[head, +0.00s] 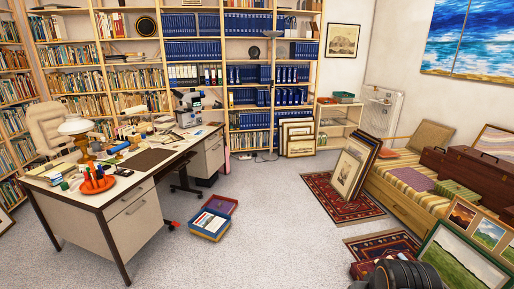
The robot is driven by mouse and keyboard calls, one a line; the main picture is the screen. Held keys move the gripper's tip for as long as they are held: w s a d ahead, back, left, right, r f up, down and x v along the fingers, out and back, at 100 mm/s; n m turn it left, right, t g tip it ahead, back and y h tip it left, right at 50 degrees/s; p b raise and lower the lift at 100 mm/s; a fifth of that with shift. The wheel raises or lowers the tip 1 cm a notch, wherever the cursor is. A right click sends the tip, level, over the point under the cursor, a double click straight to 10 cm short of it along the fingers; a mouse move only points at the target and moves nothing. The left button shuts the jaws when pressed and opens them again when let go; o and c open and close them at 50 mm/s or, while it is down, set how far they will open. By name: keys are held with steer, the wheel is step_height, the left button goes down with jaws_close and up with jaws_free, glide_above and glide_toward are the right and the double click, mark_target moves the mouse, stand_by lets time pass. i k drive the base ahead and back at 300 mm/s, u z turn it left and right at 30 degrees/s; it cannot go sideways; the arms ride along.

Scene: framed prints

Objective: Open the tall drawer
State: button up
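The desk (66,193) stands at the left, with a pale top and dark legs. Its near pedestal has a shallow upper drawer (122,201) and a taller lower drawer (137,236); both look shut. The far pedestal (212,152) also has drawer fronts, which look shut but are small here. Which front is the tall drawer I cannot tell for sure; the near lower one looks tallest. No gripper fingers show. A dark rounded shape at the bottom right may be part of my arm.
Open blue and red boxes (210,223) lie on the carpet right of the desk. A dark office chair base stands under the desk. Framed prints (353,168) lean by the daybed (400,205) on red rugs. The grey carpet (270,210) between is clear.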

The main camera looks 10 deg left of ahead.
mark_target(131, 229)
steer(key=u, duration=0.25)
steer(key=i, duration=2.1)
steer(key=u, duration=1.5)
steer(key=i, duration=1.2)
steer(key=u, duration=1.45)
steer(key=i, duration=0.45)
steer(key=u, duration=0.15)
